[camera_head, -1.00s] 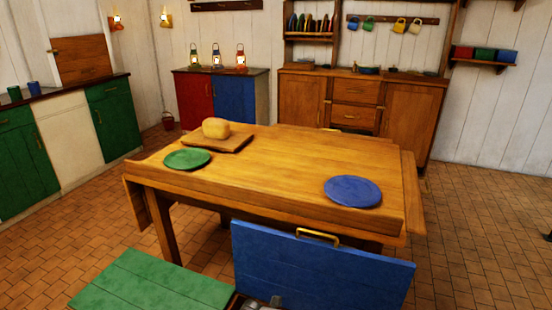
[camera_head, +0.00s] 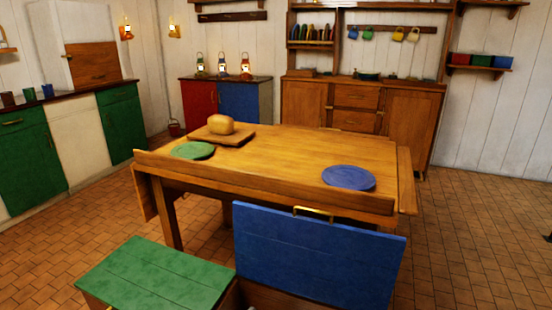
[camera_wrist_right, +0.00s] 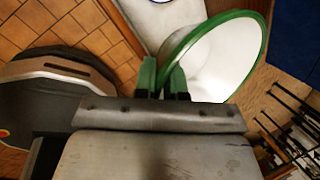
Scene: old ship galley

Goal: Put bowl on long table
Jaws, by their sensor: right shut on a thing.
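A white bowl with a green rim (camera_wrist_right: 225,62) shows in the right wrist view, tilted. My right gripper (camera_wrist_right: 164,76) is shut on the bowl's rim at its near left side. Neither the bowl nor my right gripper shows in the head view. The long wooden table (camera_head: 290,150) stands in the middle of the head view. My left gripper is in neither view.
On the table are a green plate (camera_head: 193,150), a blue plate (camera_head: 348,177) and a loaf (camera_head: 220,124) on a board (camera_head: 235,137). A green bench seat (camera_head: 158,275) and raised blue lid (camera_head: 318,255) stand before the table. The table's middle is clear.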

